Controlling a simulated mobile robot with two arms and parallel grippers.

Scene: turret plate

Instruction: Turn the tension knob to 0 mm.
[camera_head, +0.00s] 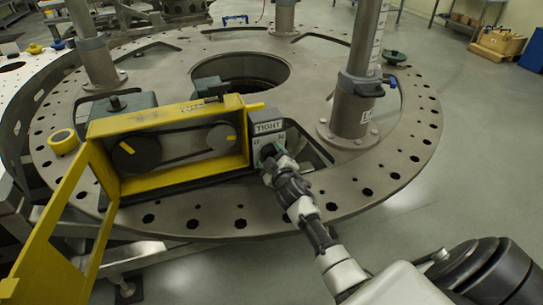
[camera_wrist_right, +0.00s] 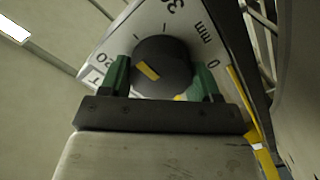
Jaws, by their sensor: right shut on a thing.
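The tension knob (camera_wrist_right: 165,52) is dark and round with a yellow mark, on a pale dial plate (camera_wrist_right: 112,50) printed with ticks, numbers and "mm". The "0" is to the knob's right in the wrist view, and the yellow mark lies left of the knob's middle, away from it. My right gripper (camera_head: 269,153) has green fingers, which also show in the wrist view (camera_wrist_right: 163,80), one on each side of the knob, shut on it. In the head view the gripper mostly hides the knob, below the "TIGHT" sign (camera_head: 267,127). My left gripper is not in view.
A yellow belt housing (camera_head: 170,179) with dark pulleys stands left of the knob, its yellow door (camera_head: 62,235) swung open. A large round metal plate (camera_head: 350,190) lies beneath. A grey post (camera_head: 357,75) rises to the right. A yellow tape roll (camera_head: 64,141) lies at left.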

